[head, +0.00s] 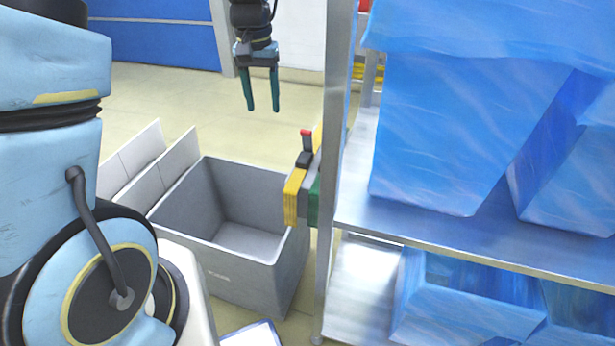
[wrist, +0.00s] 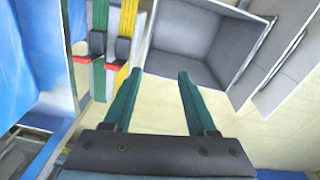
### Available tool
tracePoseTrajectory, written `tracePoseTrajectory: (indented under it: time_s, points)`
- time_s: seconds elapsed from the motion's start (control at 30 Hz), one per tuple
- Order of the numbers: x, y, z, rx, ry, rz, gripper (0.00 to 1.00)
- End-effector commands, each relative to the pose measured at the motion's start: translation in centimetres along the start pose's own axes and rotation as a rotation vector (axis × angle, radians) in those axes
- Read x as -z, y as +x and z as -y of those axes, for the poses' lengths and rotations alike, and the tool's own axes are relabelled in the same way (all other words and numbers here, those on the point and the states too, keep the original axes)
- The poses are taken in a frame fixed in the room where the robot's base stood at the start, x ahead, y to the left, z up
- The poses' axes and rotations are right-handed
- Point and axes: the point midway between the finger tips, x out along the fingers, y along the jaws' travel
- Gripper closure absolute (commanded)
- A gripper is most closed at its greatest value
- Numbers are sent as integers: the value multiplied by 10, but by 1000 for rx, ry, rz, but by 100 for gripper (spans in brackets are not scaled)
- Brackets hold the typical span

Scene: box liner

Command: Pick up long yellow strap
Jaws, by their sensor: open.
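A long yellow strap (head: 292,197) hangs folded at the side of the metal shelf rack, next to a green strap (head: 314,203). In the wrist view the yellow strap (wrist: 127,45) runs down from the top edge through a dark buckle, and the green strap (wrist: 99,50) hangs to its left with a similar dark buckle. My gripper (head: 262,108) is open and empty, pointing down, above and behind the grey box in the head view. In the wrist view my gripper's fingers (wrist: 155,78) are spread apart, and the yellow strap lies beyond and left of them, not touching.
An open, empty grey box (head: 215,268) stands on the floor left of the straps, with white panels (head: 150,165) beside it. The metal rack (head: 335,130) holds blue-lined bins (head: 450,130) on the right. The floor behind the box is clear.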

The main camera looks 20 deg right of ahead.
Motion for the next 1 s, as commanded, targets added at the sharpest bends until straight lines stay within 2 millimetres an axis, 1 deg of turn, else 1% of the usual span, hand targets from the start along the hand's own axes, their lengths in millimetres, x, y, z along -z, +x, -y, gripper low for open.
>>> tracePoseTrajectory:
  time_s: [0.03,0.1,0.13,0.2,0.27,0.37,0.6,0.87,1.0]
  points:
    - [11,26,-26,2,52,8,43]
    - [21,39,-50,5,99,18,43]
    - [24,43,-59,6,116,21,43]
    - [29,50,-75,7,144,27,43]
    - [31,52,-83,8,158,29,43]
    - [32,60,-87,9,166,34,43]
    - [30,95,-86,9,165,35,43]
    - [30,115,-87,9,165,34,43]
    - [29,136,-88,9,165,35,43]
